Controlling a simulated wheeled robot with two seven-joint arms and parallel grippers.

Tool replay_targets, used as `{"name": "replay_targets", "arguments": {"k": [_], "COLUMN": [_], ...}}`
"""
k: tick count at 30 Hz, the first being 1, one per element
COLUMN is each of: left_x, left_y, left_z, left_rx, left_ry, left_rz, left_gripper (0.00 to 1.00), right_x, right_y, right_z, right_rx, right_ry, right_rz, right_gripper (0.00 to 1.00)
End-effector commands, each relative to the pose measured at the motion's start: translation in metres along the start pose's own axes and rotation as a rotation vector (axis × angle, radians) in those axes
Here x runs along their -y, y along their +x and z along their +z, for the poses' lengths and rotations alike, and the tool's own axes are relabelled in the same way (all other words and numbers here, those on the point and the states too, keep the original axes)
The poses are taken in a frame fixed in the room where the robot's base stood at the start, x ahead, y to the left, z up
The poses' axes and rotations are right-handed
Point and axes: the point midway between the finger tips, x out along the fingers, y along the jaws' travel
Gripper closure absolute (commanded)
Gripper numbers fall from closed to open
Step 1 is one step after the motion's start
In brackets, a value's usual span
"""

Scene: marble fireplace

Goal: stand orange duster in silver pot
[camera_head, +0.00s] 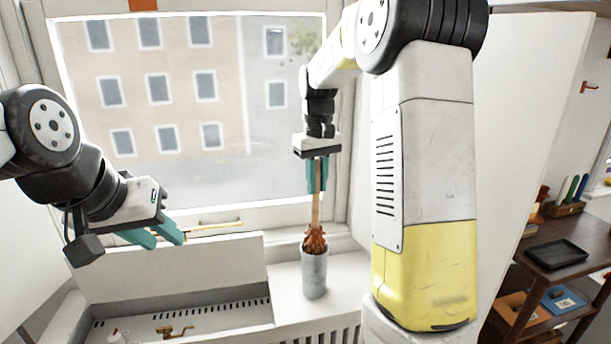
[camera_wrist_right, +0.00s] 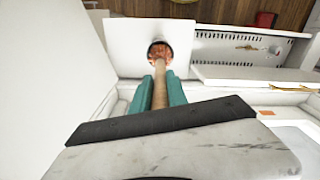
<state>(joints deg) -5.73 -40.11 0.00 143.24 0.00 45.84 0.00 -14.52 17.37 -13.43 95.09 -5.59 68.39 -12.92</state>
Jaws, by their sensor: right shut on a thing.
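The orange duster (camera_head: 315,241) is upright, with its wooden handle pointing up and its orange-brown head at the mouth of the silver pot (camera_head: 314,275). The lower part of the head is hidden inside the pot or behind its rim. My right gripper (camera_head: 317,178) is above the pot and shut on the handle. In the right wrist view the handle (camera_wrist_right: 161,85) runs between the teal fingers down to the head (camera_wrist_right: 160,50), which fills the dark round pot mouth. My left gripper (camera_head: 160,237) is empty at the left, its teal fingers slightly apart.
The pot stands on a white ledge (camera_head: 345,258) beside a white sink-like basin (camera_head: 220,314) with a brass fitting (camera_head: 176,331). A window is behind. At the right, a dark wooden table (camera_head: 545,262) holds a black tray (camera_head: 556,254).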

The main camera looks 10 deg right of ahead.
Motion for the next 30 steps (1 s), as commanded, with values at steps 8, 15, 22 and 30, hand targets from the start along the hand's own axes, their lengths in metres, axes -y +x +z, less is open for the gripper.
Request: {"name": "replay_targets", "arguments": {"k": [8, 15, 22, 30], "left_x": [0.0000, 0.0000, 0.0000, 0.0000], "left_y": [0.0000, 0.0000, 0.0000, 0.0000], "left_z": [0.0000, 0.0000, 0.0000, 0.0000], "left_rx": [0.000, 0.000, 0.000, 0.000], "left_ry": [0.000, 0.000, 0.000, 0.000], "left_rz": [0.000, 0.000, 0.000, 0.000], "left_gripper": [0.68, 0.68, 0.68, 0.68], "right_x": [0.0000, 0.0000, 0.0000, -0.0001], "right_y": [0.0060, 0.0060, 0.0059, -0.0003], "right_z": [0.0000, 0.0000, 0.0000, -0.0006], "right_rx": [0.000, 0.000, 0.000, -0.003], "right_ry": [0.000, 0.000, 0.000, 0.000], "right_rz": [0.000, 0.000, 0.000, 0.000], "right_gripper": [1.00, 0.77, 0.56, 0.56]}}
